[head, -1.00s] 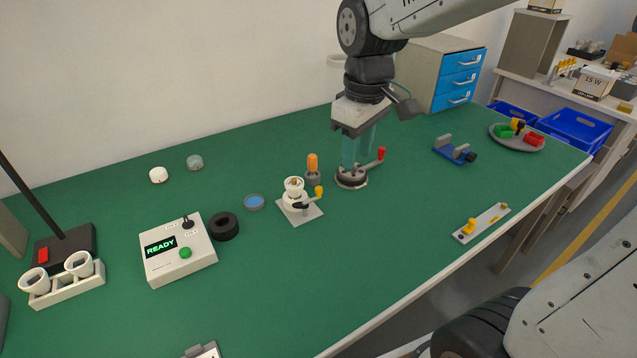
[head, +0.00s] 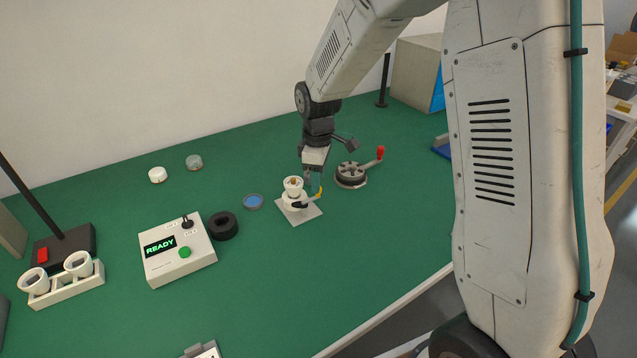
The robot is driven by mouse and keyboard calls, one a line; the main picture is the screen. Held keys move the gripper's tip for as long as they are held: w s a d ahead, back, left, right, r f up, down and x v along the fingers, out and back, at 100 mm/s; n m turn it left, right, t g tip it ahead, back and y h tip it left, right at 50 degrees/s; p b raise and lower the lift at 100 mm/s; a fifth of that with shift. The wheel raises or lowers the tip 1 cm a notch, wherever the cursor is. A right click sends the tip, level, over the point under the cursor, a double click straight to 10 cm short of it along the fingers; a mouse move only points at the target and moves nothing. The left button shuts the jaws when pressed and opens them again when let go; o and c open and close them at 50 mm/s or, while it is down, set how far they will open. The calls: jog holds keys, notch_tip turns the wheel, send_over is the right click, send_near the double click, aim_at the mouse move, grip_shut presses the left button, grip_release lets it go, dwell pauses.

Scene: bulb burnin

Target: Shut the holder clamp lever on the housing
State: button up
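The white housing (head: 294,185) stands upright in the holder, whose pale square base plate (head: 286,209) lies on the green bench. The lever's exact angle is too small to read.
A dark round fixture (head: 350,176) with a red-knobbed lever (head: 380,152) stands to the right. A black ring (head: 223,226), a blue-topped disc (head: 253,201) and a control box reading READY (head: 200,262) are to the left. My arm hides the bench's right side.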

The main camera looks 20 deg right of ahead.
jog(key=shift+f, duration=1.1)
grip_shut()
jog(key=shift+s, duration=0.1)
jog(key=m, duration=0.1)
jog(key=s+m, duration=0.1)
jog(key=shift+m, duration=0.4)
jog(key=m, duration=0.1)
jog(key=s+m, duration=0.1)
jog(key=m, duration=0.1)
jog(key=shift+s+a+m, duration=0.1)
jog(key=shift+m, duration=0.2)
jog(key=m, duration=0.1)
jog(key=s+m, duration=0.1)
jog(key=m, duration=0.1)
jog(key=a+m, duration=0.1)
jog(key=m, duration=0.1)
jog(key=shift+s+a, duration=0.1)
jog(key=shift+s, duration=0.2)
jog(key=shift+m, duration=0.4)
